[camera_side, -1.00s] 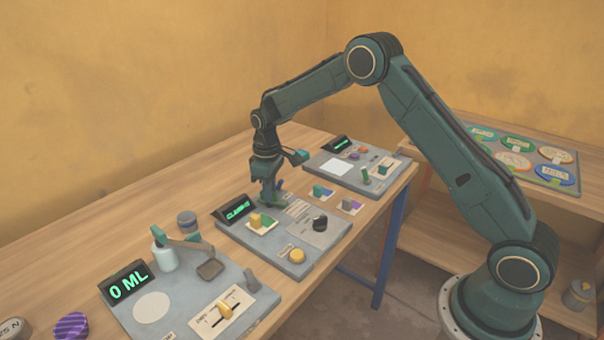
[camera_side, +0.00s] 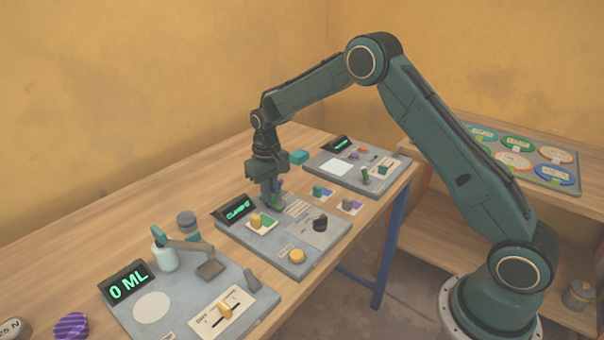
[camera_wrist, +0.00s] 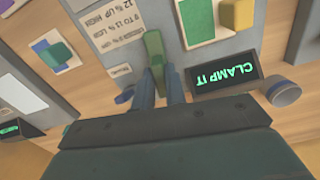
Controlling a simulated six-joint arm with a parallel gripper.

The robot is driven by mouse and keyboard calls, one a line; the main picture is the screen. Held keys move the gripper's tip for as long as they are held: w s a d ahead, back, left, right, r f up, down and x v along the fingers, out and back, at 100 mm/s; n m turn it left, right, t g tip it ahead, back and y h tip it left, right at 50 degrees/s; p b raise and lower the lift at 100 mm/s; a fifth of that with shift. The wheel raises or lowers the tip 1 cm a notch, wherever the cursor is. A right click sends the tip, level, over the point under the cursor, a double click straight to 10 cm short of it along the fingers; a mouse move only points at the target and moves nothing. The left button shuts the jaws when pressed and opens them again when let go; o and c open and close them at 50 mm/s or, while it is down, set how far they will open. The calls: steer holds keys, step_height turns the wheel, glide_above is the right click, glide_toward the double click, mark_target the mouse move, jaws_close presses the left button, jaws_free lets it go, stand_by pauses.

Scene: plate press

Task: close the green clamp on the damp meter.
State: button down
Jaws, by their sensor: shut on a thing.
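The damp meter (camera_side: 276,243) is a grey panel in the middle of the bench, with a dark display (camera_side: 234,210) in green letters. In the wrist view this display (camera_wrist: 225,82) reads "CLAMP IT", upside down. The green clamp (camera_wrist: 153,46) shows as a narrow green lever between my fingertips, beside a printed percentage label (camera_wrist: 110,25). My gripper (camera_side: 272,205) is low at the panel's far edge, pointing down. In the wrist view my gripper (camera_wrist: 160,80) is shut on the clamp. The fingers hide its lower part in the side view.
A yellow block (camera_side: 256,220), black knob (camera_side: 320,222) and yellow button (camera_side: 297,256) stand on the panel. Another panel (camera_side: 335,168) lies beyond; a "0 ML" panel (camera_side: 185,310) with a bottle (camera_side: 164,258) is nearer. A grey round jar (camera_side: 187,221) stands behind.

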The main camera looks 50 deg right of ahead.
steer(key=m, duration=0.6)
steer(key=shift+a, duration=0.1)
steer(key=m, duration=0.6)
steer(key=shift+w, duration=0.1)
stand_by(0.4)
steer(key=c, duration=1.4)
jaws_free()
steer(key=shift+c, duration=0.2)
steer(key=shift+r, duration=0.15)
step_height(320, 180, up, 14)
steer(key=shift+f, duration=0.2)
